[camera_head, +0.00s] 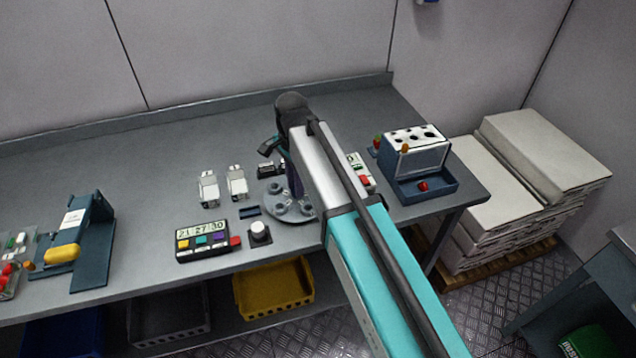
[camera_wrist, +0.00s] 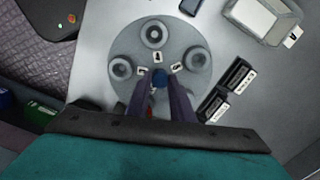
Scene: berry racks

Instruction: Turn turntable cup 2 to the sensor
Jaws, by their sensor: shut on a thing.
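The turntable (camera_head: 298,215) is a round grey disc on the bench, partly hidden by my arm in the head view. In the wrist view the turntable (camera_wrist: 158,50) shows three ring-shaped cups: one at left (camera_wrist: 122,68), one at top (camera_wrist: 153,33) and one at right (camera_wrist: 195,58). Small white labels lie by its centre; I cannot read which is cup 2. Two dark label-bearing units (camera_wrist: 238,75) (camera_wrist: 215,105) sit beside the disc. I cannot tell which thing is the sensor.
Two clear white containers (camera_head: 208,188) (camera_head: 237,182) stand left of the turntable. A display panel (camera_head: 203,240) and a knobbed box (camera_head: 259,233) are in front. A blue rack (camera_head: 423,185) stands at right. The bench's back strip is clear.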

